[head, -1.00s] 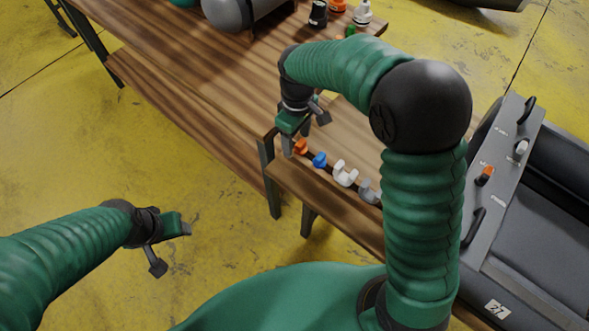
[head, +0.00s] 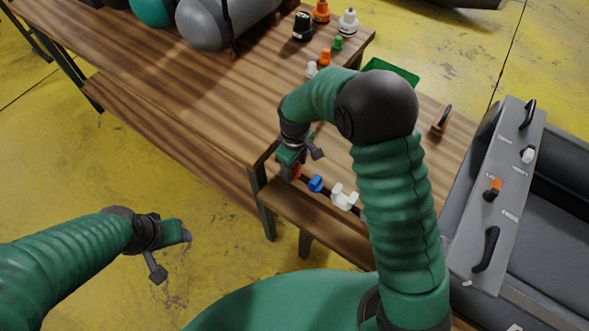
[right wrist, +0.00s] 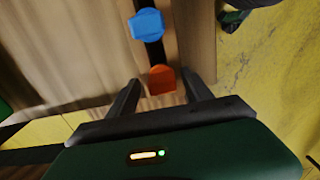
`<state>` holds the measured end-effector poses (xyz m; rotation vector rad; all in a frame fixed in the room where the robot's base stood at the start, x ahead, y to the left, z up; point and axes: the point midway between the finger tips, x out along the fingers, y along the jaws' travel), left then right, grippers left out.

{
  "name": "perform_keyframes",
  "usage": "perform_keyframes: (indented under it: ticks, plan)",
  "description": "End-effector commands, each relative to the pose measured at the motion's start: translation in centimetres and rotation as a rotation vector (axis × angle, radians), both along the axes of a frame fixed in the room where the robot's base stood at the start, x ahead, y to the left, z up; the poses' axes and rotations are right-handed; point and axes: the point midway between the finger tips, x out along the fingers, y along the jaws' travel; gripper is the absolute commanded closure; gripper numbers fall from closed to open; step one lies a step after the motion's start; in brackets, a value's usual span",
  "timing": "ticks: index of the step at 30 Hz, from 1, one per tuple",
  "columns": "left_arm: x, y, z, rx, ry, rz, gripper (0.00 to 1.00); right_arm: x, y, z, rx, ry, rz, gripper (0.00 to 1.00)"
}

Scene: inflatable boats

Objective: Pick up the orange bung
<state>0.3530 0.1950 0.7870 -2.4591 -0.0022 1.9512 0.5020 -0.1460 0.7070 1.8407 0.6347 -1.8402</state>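In the right wrist view the orange bung (right wrist: 161,79) lies between the tips of my open right gripper (right wrist: 160,86), with a gap to each finger. The blue bung (right wrist: 146,24) sits just beyond it on the same dark strip. My left gripper (head: 172,256) is open and empty above the floor at the left.
The blue bung (head: 316,184) and a white bung (head: 344,197) continue the row. Grey cylinders (head: 205,22) and small orange, green, black and white fittings stand on the wooden bench (head: 200,90). A green tray (head: 392,71) lies behind my right arm. A grey boat (head: 555,215) is at the right.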

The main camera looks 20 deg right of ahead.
Motion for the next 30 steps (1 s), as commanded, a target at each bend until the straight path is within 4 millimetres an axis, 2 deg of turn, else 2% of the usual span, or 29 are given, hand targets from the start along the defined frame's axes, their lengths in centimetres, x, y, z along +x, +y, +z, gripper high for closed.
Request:
perform_keyframes:
  ticks: [1,13,20,22,25,30]
  plan:
    - [0.0,0.0,0.0,0.000,0.000,0.000,0.42,0.0,0.0,0.0,0.000,0.000,0.000,0.49]
    - [0.0,0.0,0.0,0.000,0.000,0.000,0.42,0.0,0.0,0.0,0.000,0.001,0.000,1.00]
    - [0.0,0.0,0.0,0.000,0.000,0.000,0.42,0.0,-0.1,0.0,-0.001,0.002,0.000,1.00]
    - [0.0,0.0,0.2,0.000,0.000,0.000,0.42,0.1,-0.1,0.6,0.000,0.000,-0.001,1.00]
    - [0.0,0.0,0.8,0.000,0.000,0.000,0.42,0.1,0.0,2.5,0.000,-0.002,-0.001,1.00]
    - [0.0,0.0,1.9,0.000,0.000,0.000,0.42,0.1,0.0,7.0,0.001,-0.004,0.000,1.00]
